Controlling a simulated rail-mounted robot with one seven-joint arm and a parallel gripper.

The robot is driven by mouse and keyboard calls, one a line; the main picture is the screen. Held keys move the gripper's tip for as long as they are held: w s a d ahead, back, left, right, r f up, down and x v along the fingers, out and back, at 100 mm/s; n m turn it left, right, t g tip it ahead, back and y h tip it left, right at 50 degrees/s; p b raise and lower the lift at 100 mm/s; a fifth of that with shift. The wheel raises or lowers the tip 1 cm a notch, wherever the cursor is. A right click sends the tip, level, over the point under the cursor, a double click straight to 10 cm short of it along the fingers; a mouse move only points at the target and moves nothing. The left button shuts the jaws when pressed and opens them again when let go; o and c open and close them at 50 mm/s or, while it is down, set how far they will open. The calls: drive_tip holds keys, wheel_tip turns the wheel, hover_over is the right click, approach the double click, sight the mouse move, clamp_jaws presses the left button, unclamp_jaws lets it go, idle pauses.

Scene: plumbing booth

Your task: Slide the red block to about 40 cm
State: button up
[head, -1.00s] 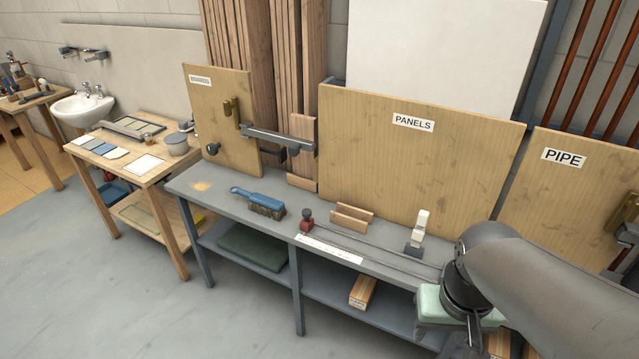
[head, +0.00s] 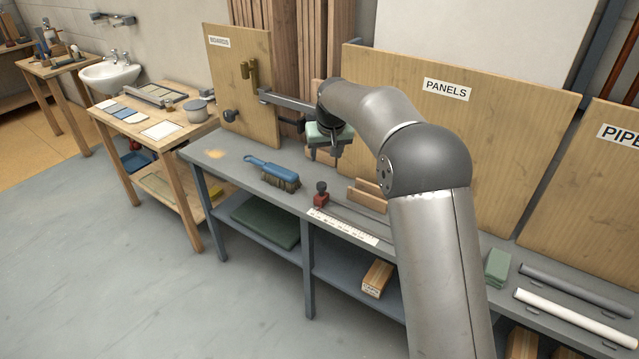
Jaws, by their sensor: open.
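The red block (head: 321,201) with a dark round knob on top sits at the left end of a thin rail on the grey bench. A white scale strip (head: 342,227) with dark marks lies along the bench in front of it; the numbers are too small to read. My arm hides the right part of the rail and scale.
A blue brush (head: 274,174) lies left of the red block. A wooden holder (head: 367,195) stands just behind the rail. The PANELS board (head: 480,140) rises behind the bench. A green block (head: 497,267) and pipes (head: 575,315) lie to the right.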

sight(321, 184)
drive_tip(key=p+x, duration=0.2)
drive_tip(key=x, duration=1.4)
drive_tip(key=shift+w, duration=0.1)
